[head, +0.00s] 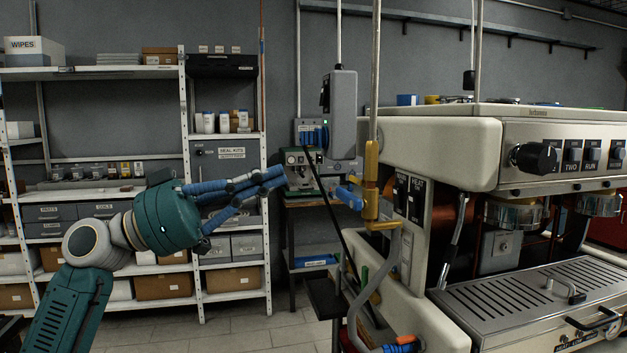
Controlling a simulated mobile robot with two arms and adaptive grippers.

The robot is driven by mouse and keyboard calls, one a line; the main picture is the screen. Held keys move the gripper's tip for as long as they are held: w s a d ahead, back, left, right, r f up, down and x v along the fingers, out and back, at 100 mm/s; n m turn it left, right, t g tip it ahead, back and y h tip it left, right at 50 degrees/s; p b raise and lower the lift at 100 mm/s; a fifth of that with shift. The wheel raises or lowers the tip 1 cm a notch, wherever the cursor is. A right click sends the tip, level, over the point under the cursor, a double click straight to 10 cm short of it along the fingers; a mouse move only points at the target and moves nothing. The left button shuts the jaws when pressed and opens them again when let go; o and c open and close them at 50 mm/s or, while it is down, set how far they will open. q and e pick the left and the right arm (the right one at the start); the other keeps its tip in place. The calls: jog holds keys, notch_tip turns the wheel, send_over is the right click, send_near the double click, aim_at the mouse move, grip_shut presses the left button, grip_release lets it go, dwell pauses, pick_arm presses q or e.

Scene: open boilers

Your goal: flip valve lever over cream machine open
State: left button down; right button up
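The cream machine (430,150) stands at the right in the head view. A brass valve (371,180) sits on a vertical pipe at its left end. The valve's blue lever (348,198) sticks out to the left, roughly across the pipe. My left gripper (284,177) is left of the lever, its blue fingers pointing right. The fingertips come together with nothing visible between them. The gripper appears apart from the lever; the depth between them is hard to judge.
A grey hose (376,280) runs down from the valve. A grey wall box (343,110) and a small machine on a stand (300,170) are behind the gripper. White shelving (190,150) with boxes stands at the left. Floor (235,335) is clear below.

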pick_arm(q)
notch_tip(320, 180, up, 4)
jog(key=p, duration=0.4)
send_over(349, 198)
jog(key=w+a, duration=0.3)
jog(key=a, duration=0.1)
jog(key=f, duration=0.3)
jog(key=f+p, duration=0.1)
jog(key=shift+w+d+f, duration=0.25)
jog(key=shift+d+f, duration=0.15)
jog(key=shift+f+n, duration=0.15)
jog(key=shift+n, duration=0.35)
